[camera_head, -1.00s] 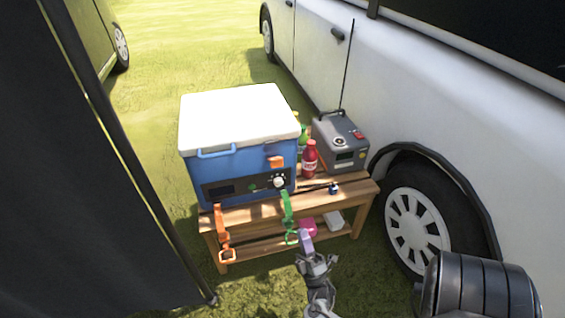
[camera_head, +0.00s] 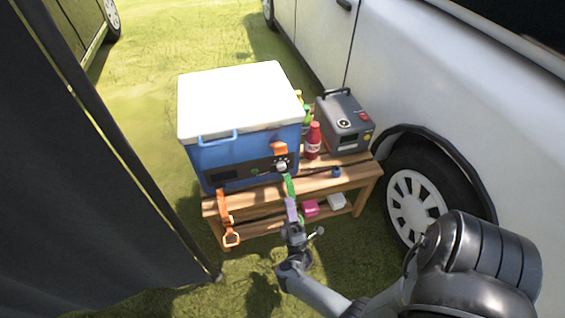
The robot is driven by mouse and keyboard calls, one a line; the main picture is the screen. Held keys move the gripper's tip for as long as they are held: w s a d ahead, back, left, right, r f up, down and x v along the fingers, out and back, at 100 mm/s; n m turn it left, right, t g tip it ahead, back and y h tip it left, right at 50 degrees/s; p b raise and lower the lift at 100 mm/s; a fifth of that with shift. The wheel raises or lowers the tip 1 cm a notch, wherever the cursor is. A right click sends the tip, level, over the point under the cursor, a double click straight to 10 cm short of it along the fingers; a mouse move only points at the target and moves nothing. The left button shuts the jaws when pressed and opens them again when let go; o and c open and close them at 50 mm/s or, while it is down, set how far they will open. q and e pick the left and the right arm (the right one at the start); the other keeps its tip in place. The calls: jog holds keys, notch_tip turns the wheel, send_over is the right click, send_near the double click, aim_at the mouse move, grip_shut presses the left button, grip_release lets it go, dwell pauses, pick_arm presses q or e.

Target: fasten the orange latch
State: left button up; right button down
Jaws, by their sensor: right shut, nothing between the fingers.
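A blue cooler box (camera_head: 225,152) with a white lid (camera_head: 238,95) stands on a wooden table. An orange strap (camera_head: 224,206) with a ring at its lower end hangs down over the table's left front. A small orange piece (camera_head: 279,148) sits high on the cooler's front, right of its middle. A green strap (camera_head: 290,186) hangs below the knob, its lower part hidden by my right gripper. My right gripper (camera_head: 291,204), with light purple fingertips, is shut and empty in front of the table, right of the orange strap. My left gripper is not in view.
A red bottle (camera_head: 313,142) and a grey box (camera_head: 345,122) stand right of the cooler on the wooden table (camera_head: 345,180). A pink item (camera_head: 311,207) and a white item (camera_head: 337,201) lie on its lower shelf. A white vehicle (camera_head: 450,110) bounds the right, a dark panel (camera_head: 85,190) the left.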

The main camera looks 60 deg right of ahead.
jog(key=p, duration=0.3)
send_near(278, 148)
jog(key=w+d+r, duration=0.2)
jog(key=w+d, duration=0.1)
jog(key=d, duration=0.1)
jog(key=shift+s+a+r, duration=0.25)
